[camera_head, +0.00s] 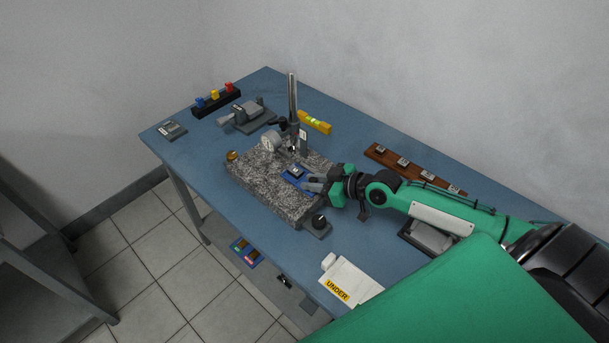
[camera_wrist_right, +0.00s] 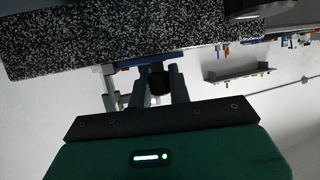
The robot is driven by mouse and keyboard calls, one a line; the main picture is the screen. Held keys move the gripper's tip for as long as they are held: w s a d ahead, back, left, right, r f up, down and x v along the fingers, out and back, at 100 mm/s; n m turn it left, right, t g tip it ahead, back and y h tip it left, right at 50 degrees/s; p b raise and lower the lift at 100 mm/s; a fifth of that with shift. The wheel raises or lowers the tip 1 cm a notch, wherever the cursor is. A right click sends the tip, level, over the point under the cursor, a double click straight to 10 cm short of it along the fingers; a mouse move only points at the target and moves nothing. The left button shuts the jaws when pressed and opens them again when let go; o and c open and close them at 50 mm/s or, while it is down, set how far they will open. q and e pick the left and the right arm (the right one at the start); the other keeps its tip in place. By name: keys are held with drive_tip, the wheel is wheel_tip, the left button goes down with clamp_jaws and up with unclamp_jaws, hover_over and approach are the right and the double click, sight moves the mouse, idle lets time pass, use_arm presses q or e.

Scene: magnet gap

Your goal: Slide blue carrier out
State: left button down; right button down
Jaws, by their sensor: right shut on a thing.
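The blue carrier (camera_head: 296,175) lies on the speckled granite plate (camera_head: 262,181) near the foot of the gauge stand, with a small dark piece on top. My right gripper (camera_head: 313,183) reaches in from the right and is shut on the carrier's near end. In the right wrist view, the two fingers (camera_wrist_right: 158,84) are at the granite's edge, with a thin blue strip of the carrier (camera_wrist_right: 160,58) beyond them. The fingers partly hide the carrier. My left gripper is not in view.
A wooden block strip (camera_head: 400,165) lies right, and an "UNDER" card (camera_head: 350,280) in front. Blue table is clear at front left.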

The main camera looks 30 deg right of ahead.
drive_tip(key=shift+s+d, duration=0.2)
drive_tip(key=shift+s, duration=0.35)
drive_tip(key=c, duration=1.3)
unclamp_jaws()
drive_tip(key=shift+s, duration=0.1)
drive_tip(key=shift+s+d, duration=0.1)
drive_tip(key=shift+s+d+r, duration=0.1)
drive_tip(key=shift+s+d, duration=0.1)
drive_tip(key=shift+s, duration=0.05)
use_arm(q)
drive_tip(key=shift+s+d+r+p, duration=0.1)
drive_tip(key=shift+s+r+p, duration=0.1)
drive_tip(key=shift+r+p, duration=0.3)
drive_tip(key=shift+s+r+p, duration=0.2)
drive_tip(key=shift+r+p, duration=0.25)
drive_tip(key=shift+p, duration=0.05)
use_arm(e)
drive_tip(key=v, duration=1.3)
